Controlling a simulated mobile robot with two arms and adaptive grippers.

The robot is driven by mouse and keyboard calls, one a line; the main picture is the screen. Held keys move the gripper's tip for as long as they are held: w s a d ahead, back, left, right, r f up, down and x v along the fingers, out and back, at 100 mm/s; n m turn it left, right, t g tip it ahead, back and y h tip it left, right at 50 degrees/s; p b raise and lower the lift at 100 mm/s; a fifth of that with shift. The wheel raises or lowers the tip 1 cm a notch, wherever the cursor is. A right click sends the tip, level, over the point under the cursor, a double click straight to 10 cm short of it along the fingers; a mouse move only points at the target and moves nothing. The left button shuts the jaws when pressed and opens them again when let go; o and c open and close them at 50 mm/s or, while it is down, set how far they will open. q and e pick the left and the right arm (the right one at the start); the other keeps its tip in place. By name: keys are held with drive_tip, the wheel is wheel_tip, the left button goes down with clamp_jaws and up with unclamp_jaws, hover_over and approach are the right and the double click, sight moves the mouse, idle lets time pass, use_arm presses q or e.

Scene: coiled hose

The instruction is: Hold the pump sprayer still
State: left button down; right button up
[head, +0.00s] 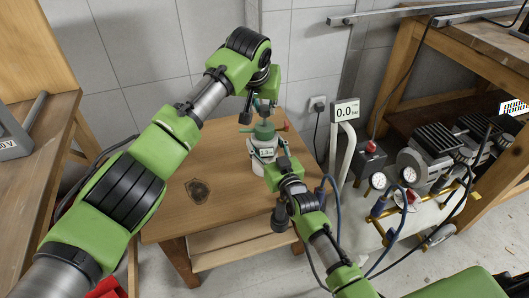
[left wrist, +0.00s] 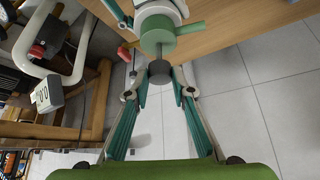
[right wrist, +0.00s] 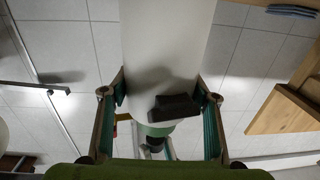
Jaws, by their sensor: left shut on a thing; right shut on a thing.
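The pump sprayer (head: 257,167) has a white body and a green top (head: 264,131). It stands upright on a small wooden table (head: 225,215). In the left wrist view my left gripper (left wrist: 159,84) is shut on the black knob (left wrist: 159,72) above the green cap (left wrist: 165,38). In the right wrist view my right gripper (right wrist: 160,98) is shut around the white body, with a finger on each side. A dark block (right wrist: 173,108) sits on the body there. In the head view my right gripper hides part of the sprayer.
A display reading 0.0 (head: 345,110) stands on a white frame right of the table. Compressor machinery (head: 430,155) with gauges and blue hoses (head: 393,235) is farther right. A wooden bench (head: 40,170) is at left.

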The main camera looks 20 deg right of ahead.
sight(263, 114)
use_arm(q)
drive_tip(key=shift+a+f, duration=0.1)
drive_tip(key=shift+f, duration=1.4)
drive_tip(key=shift+r, duration=0.15)
drive_tip(key=shift+r, duration=1.6)
drive_tip(key=shift+f, duration=0.15)
drive_tip(key=shift+f, duration=1.6)
